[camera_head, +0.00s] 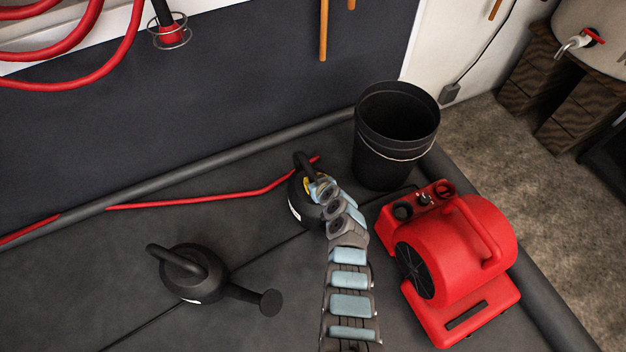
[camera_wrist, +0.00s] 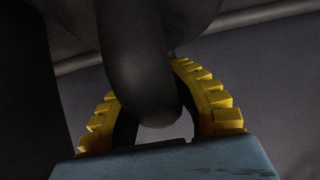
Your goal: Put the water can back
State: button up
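Two dark watering cans show in the head view. One watering can (camera_head: 193,277) stands upright on the dark floor at the left, its spout pointing right. Another can (camera_head: 297,210) stands at the middle, partly hidden by my gripper (camera_head: 313,186). My gripper reaches over this can at its looped handle (camera_head: 302,163). In the wrist view, the yellow toothed fingers of my gripper (camera_wrist: 165,75) arch around a thick dark handle (camera_wrist: 143,75). The handle hides the left fingertip, so I cannot tell whether the fingers press on it.
A black bucket (camera_head: 393,150) stands behind and right of the middle can. A red blower (camera_head: 457,255) stands close to the right of my arm. A red hose (camera_head: 200,200) runs along the floor toward the middle can. Open floor lies between the cans.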

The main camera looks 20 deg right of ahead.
jog(key=shift+o, duration=1.3)
jog(key=shift+r, duration=0.1)
jog(key=shift+s+r+p, duration=0.25)
jog(key=shift+r+p, duration=0.1)
jog(key=shift+p, duration=0.05)
jog(key=shift+p+v, duration=0.85)
jog(key=shift+v, duration=0.75)
jog(key=p+v, duration=0.2)
jog(key=v, duration=0.6)
jog(key=shift+p, duration=0.35)
jog(key=shift+f, duration=0.1)
